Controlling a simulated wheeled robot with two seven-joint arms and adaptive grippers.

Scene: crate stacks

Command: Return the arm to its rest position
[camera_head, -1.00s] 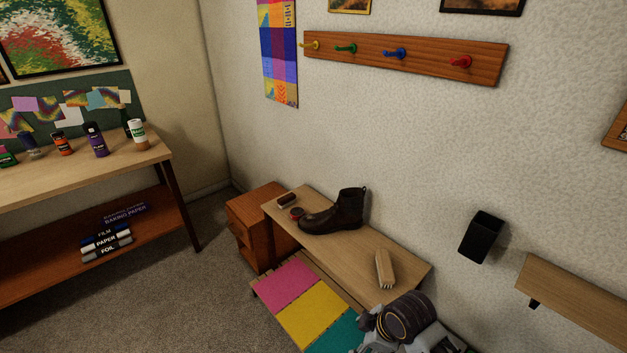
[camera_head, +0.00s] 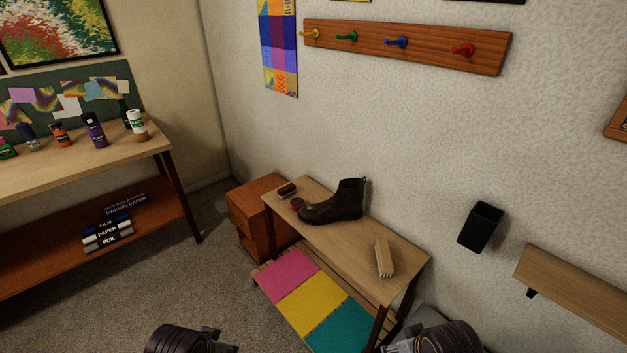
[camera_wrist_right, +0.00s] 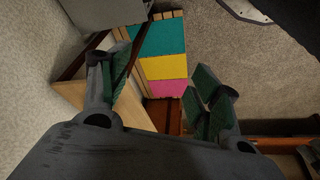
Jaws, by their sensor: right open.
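My right gripper (camera_wrist_right: 158,95) is open in the right wrist view, its two dark fingers wide apart with nothing between them. Beyond the fingers show the bench and the coloured mat, apart from them as far as I can tell. In the head view, a dark ringed part of my right arm (camera_head: 440,338) is at the bottom edge, right of the bench's front leg. A similar part of my left arm (camera_head: 182,339) is at the bottom edge, left of the mat. The fingers of my left gripper do not show.
The wooden bench (camera_head: 346,238) bears a dark boot (camera_head: 335,203), a brush (camera_head: 384,258) and small shoe-care items. The pink, yellow and teal mat (camera_head: 313,302) lies below. A black holder (camera_head: 480,228) and a shelf (camera_head: 575,290) are on the wall. Carpet (camera_head: 190,285) is clear at left.

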